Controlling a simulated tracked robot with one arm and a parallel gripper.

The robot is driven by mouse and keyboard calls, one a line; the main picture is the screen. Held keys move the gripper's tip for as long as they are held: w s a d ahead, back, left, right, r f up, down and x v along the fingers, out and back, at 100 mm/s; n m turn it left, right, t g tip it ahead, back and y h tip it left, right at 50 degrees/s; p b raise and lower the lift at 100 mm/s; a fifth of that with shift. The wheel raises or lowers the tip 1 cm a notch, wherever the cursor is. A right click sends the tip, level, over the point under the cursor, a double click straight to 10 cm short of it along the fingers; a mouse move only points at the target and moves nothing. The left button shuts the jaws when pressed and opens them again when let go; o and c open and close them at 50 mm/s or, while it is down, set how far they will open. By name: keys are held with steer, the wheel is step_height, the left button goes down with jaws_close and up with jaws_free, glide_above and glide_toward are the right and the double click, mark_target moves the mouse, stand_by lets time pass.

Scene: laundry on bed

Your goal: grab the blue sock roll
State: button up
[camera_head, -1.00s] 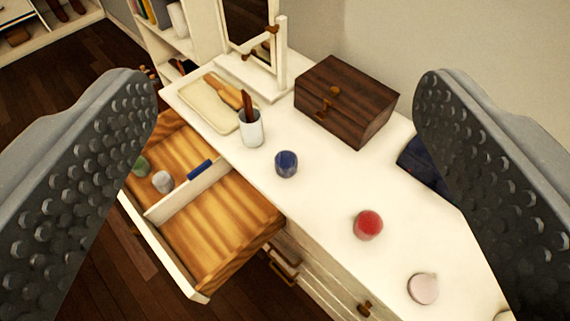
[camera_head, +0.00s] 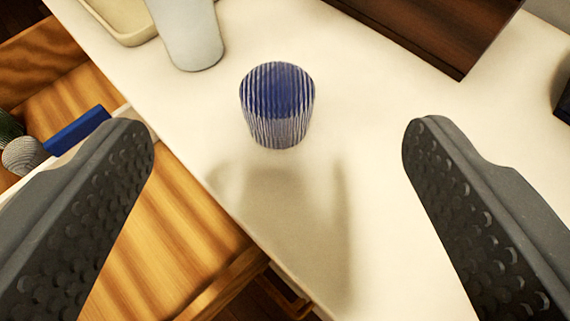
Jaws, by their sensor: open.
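The blue sock roll (camera_head: 277,105) stands upright on the white dresser top (camera_head: 390,150). It has a dark blue top and blue and white striped sides. My gripper (camera_head: 278,145) is open, with its two dark studded fingers wide apart. The sock roll lies between the finger directions, a little beyond the fingertips, and neither finger touches it. A soft shadow falls on the dresser top just in front of the roll.
A pale cup (camera_head: 188,35) stands behind and left of the roll, by a cream tray (camera_head: 120,22). A dark wooden box (camera_head: 440,30) is at the back right. The open drawer (camera_head: 165,225) at the left holds a blue item (camera_head: 78,130) and a grey roll (camera_head: 23,155).

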mark_target(276, 112)
steer(key=w+f, duration=0.7)
steer(key=shift+w+f, duration=0.1)
steer(key=shift+w, duration=0.15)
steer(key=shift+f+b+x, duration=0.2)
steer(key=shift+b+x, duration=0.1)
steer(key=shift+x, duration=1)
steer(key=shift+f+b+x, duration=0.2)
steer(key=shift+b+x, duration=0.1)
steer(key=shift+x, duration=1)
steer(key=shift+s+a, duration=0.1)
steer(key=shift+s, duration=0.1)
steer(key=c, duration=1)
